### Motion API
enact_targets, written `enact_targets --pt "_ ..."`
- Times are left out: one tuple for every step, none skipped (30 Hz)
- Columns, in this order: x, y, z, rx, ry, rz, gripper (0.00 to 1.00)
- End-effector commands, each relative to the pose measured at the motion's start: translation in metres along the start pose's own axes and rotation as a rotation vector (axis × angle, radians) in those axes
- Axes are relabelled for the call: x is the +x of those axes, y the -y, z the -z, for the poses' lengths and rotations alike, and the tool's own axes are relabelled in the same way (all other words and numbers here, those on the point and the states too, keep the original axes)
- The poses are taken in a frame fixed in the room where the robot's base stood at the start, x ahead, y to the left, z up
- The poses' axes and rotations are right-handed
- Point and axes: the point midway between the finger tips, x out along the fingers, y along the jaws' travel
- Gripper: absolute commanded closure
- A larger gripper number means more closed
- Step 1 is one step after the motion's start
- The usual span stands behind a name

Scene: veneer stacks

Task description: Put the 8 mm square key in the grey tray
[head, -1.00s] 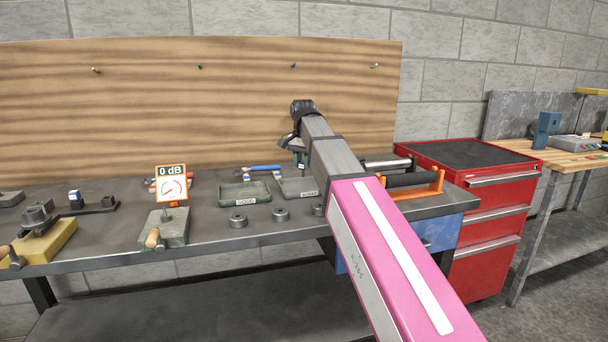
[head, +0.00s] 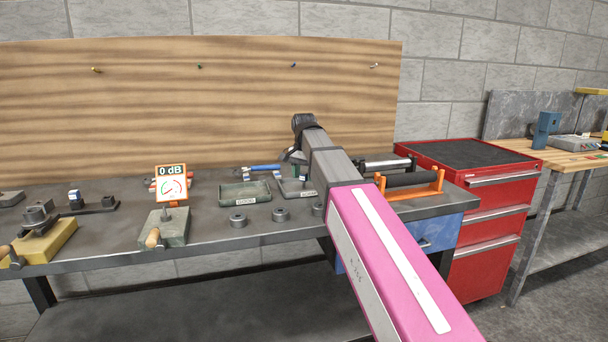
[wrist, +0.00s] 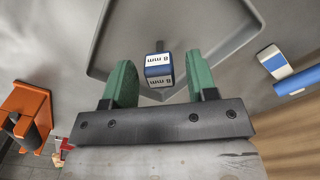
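The 8 mm square key (wrist: 159,68) is a small blue block with white "8 mm" labels and a dark stem. In the wrist view it is inside the grey tray (wrist: 108,38), near one wall, and seems to stand on the tray floor. My gripper (wrist: 160,84) has two green fingers, one on each side of the key, with a visible gap at both sides. It is open. In the head view my arm partly covers the grey tray (head: 288,191), and my gripper (head: 296,159) is low over it.
The green-grey tray labelled GOOD (head: 243,193) is left of the grey tray. A blue-handled tool (head: 262,168) lies behind them. An orange-framed roller (head: 412,183) is to the right. Round metal pieces (head: 280,214) sit along the front. A 0 dB gauge (head: 171,184) stands left.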

Motion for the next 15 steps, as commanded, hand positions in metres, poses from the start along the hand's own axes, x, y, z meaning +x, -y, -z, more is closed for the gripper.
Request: enact_targets --pt "0.0 0.0 0.0 0.0 0.0 0.0 0.48" --pt "0.0 0.0 0.0 0.0 0.0 0.0 0.48" --pt "0.0 0.0 0.0 0.0 0.0 0.0 0.48" --pt "0.0 0.0 0.0 0.0 0.0 0.0 0.48" --pt "0.0 0.0 0.0 0.0 0.0 0.0 0.48" --pt "0.0 0.0 0.0 0.0 0.0 0.0 0.48" --pt "-0.001 0.0 0.0 0.0 0.0 0.0 0.48" --pt "-0.002 0.0 0.0 0.0 0.0 0.0 0.48" --pt "-0.004 0.0 0.0 0.0 0.0 0.0 0.48" --pt "-0.006 0.0 0.0 0.0 0.0 0.0 0.48" --pt "-0.008 0.0 0.001 0.0 0.0 0.0 0.48" --pt "-0.013 0.001 0.001 0.0 0.0 0.0 0.48" --pt "-0.017 0.001 0.001 0.0 -0.001 0.001 0.48" --pt "-0.022 0.001 0.001 0.0 -0.001 0.001 0.48" --pt "-0.029 0.001 0.001 0.0 -0.002 0.001 0.48"
